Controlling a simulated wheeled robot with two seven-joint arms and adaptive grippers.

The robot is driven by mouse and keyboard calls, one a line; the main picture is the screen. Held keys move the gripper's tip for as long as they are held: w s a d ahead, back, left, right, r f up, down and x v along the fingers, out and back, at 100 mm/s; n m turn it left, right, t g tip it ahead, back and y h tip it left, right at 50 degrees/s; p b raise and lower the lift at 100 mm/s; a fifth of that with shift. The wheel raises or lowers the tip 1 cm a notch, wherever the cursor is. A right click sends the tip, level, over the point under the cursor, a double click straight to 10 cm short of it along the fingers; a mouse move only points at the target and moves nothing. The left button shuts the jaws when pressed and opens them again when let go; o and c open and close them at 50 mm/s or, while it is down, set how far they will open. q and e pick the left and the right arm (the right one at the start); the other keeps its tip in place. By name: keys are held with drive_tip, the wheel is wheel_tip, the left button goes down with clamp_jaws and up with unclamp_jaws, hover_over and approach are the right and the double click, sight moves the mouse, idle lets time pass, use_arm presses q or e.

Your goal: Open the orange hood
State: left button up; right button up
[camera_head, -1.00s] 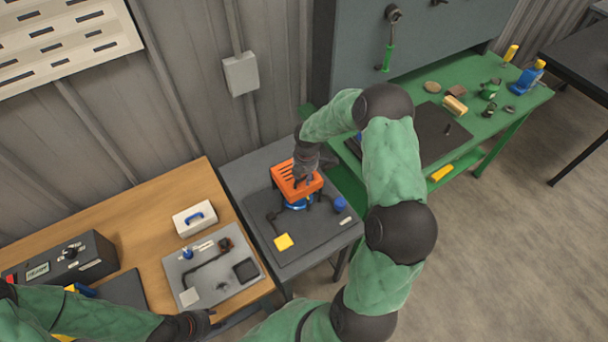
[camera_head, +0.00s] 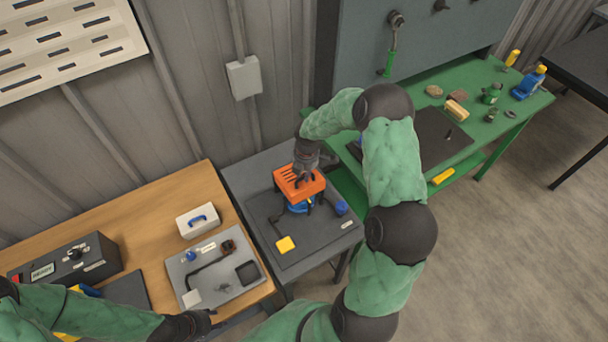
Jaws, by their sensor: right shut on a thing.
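The orange hood (camera_head: 290,183) is a slotted box cover on the dark rotor stand board (camera_head: 285,258) in the middle. It sits over a blue round part (camera_head: 301,206), whose lower side shows beneath it. My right gripper (camera_head: 304,176) reaches down from above and is shut on the hood at its right rear side. The fingertips are small and partly hidden. My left gripper (camera_head: 205,318) is low in the picture, near the front edge of the wooden table. Its fingers are too small to read.
A green workbench (camera_head: 490,133) with tools stands right.

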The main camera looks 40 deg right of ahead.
drive_tip(key=shift+s, duration=0.2)
drive_tip(key=shift+w+d+r+p, duration=0.1)
drive_tip(key=shift+w+r+p, duration=0.25)
drive_tip(key=shift+r, duration=0.2)
drive_tip(key=shift+w+d+r+p, duration=0.1)
drive_tip(key=shift+w+r+p, duration=0.2)
drive_tip(key=shift+r, duration=0.2)
drive_tip(key=shift+w+r, duration=0.1)
drive_tip(key=shift+w+r+p, duration=0.6)
drive_tip(key=shift+w+r, duration=0.2)
drive_tip(key=shift+r, duration=0.25)
clamp_jaws()
drive_tip(key=shift+w, duration=0.1)
drive_tip(key=o, duration=0.9)
unclamp_jaws()
